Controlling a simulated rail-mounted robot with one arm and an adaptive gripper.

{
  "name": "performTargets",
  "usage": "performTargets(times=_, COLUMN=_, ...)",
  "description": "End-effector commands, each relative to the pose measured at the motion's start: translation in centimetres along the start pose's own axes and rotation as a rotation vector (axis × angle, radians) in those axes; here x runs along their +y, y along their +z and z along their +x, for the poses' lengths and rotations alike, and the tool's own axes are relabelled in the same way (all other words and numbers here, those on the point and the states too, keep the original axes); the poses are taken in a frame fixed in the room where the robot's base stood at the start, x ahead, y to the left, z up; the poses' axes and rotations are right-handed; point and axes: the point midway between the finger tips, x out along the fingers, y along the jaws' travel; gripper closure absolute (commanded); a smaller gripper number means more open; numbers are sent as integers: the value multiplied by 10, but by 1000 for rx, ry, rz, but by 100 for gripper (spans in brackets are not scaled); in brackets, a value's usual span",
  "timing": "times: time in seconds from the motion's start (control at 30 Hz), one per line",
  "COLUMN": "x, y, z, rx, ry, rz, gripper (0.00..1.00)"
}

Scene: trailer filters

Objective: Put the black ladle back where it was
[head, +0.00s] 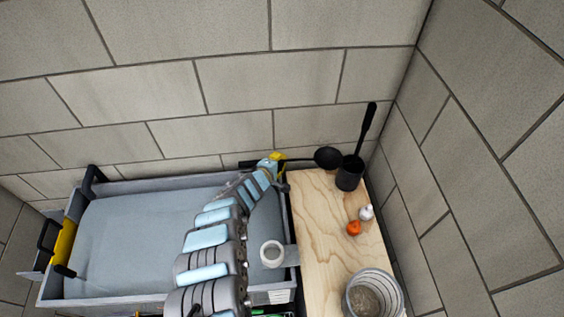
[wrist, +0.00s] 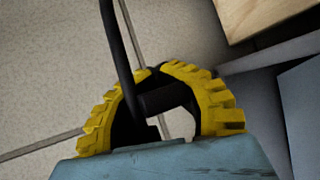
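The black ladle (head: 327,158) shows in the head view, with its round bowl just left of a black cup (head: 349,180). Its thin handle runs left to my gripper (head: 278,160). In the wrist view, my gripper (wrist: 157,71) has its yellow fingers closed around a black handle (wrist: 117,45), and the tips nearly meet. The ladle is held roughly level near the wall, apart from the table as far as I can tell. Another black long-handled utensil (head: 368,122) stands tilted in the cup. The ladle's handle end is partly hidden by my gripper.
A light wooden table (head: 318,215) carries the cup at its back, an orange item (head: 354,228), a white bulb-like item (head: 366,212) and a glass jar (head: 375,295) in front. Tiled walls close off back and right.

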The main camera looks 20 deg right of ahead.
Motion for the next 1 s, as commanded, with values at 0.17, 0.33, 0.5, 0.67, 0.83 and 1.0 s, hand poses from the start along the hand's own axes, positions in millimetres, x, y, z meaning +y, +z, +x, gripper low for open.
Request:
performTargets(times=0.17, x=-1, y=0, z=1, rx=0, ry=1, rz=0, gripper=100)
performTargets(times=0.33, x=-4, y=-1, z=2, rx=0, ry=1, rz=2, gripper=100)
performTargets(times=0.5, x=-8, y=-2, z=4, rx=0, ry=1, rz=0, gripper=100)
performTargets(times=0.67, x=-10, y=-2, z=4, rx=0, ry=-1, rz=1, gripper=80)
performTargets(times=0.83, x=-10, y=-2, z=4, rx=0, ry=0, rz=1, gripper=65)
performTargets(times=1.0, x=-10, y=-2, z=4, rx=0, ry=0, rz=1, gripper=65)
